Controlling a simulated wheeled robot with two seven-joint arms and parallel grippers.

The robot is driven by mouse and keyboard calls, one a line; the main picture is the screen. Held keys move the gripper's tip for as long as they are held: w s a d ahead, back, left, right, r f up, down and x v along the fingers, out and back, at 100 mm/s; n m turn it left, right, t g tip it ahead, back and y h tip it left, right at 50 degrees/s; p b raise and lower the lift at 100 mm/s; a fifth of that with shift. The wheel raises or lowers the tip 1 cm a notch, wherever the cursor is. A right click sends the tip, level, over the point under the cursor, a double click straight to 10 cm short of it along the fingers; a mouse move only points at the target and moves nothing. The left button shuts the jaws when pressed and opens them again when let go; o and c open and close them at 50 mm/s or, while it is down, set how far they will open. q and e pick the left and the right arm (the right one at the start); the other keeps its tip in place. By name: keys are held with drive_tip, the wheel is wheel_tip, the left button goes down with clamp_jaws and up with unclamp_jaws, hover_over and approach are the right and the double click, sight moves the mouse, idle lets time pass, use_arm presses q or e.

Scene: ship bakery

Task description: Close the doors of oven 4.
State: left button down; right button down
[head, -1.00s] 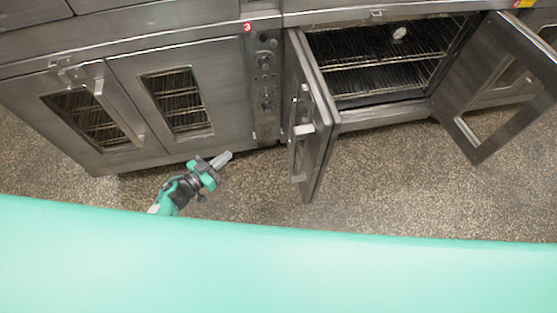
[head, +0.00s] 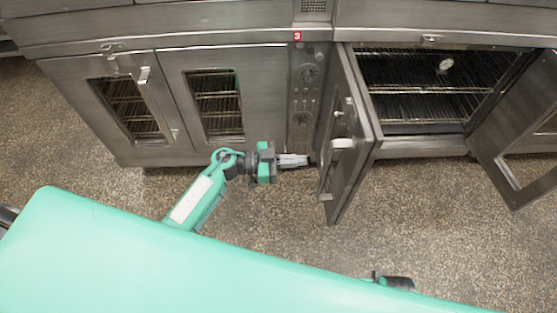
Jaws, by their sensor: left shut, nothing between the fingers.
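The open oven (head: 420,143) on the right has both doors swung out; I cannot read its number now. Its left door (head: 360,172) stands out toward me, with a small window and a pale handle. Its right door (head: 505,118) also stands open, cut off by the right edge of the view. My left gripper (head: 303,160) is shut and empty. Its fingertips are low in front of the control panel, just left of the left door's outer face; I cannot tell whether they touch. My right gripper is not in view.
A closed oven (head: 170,120) stands on the left. A control panel (head: 305,95) with a red label 3 (head: 297,36) lies between the ovens.

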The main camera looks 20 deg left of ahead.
sight(327, 159)
use_arm(q)
drive_tip(key=x, duration=0.5)
drive_tip(key=shift+w+d, duration=0.1)
drive_tip(key=shift+d, duration=0.05)
drive_tip(key=shift+d, duration=0.15)
